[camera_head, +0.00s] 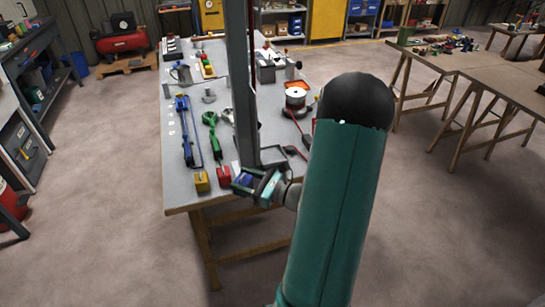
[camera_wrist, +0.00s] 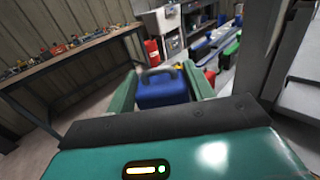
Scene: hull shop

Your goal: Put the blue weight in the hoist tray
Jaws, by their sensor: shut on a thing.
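My gripper (camera_head: 254,184) is at the near edge of the workbench, beside the foot of a tall grey upright. It is shut on the blue weight (camera_head: 243,180), which is partly hidden by the fingers. In the wrist view the blue weight (camera_wrist: 163,93), a block with a dark handle on top, sits between the two green fingers. A yellow weight (camera_head: 201,182) and a red weight (camera_head: 224,176) stand to the left on the bench. I cannot make out the hoist tray for certain.
The grey upright (camera_head: 241,80) rises close by my gripper. The workbench (camera_head: 180,190) carries blue and green tools, a wire spool (camera_head: 296,96) and other items farther back. Wooden tables (camera_head: 490,75) stand at the right. The floor around the bench is clear.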

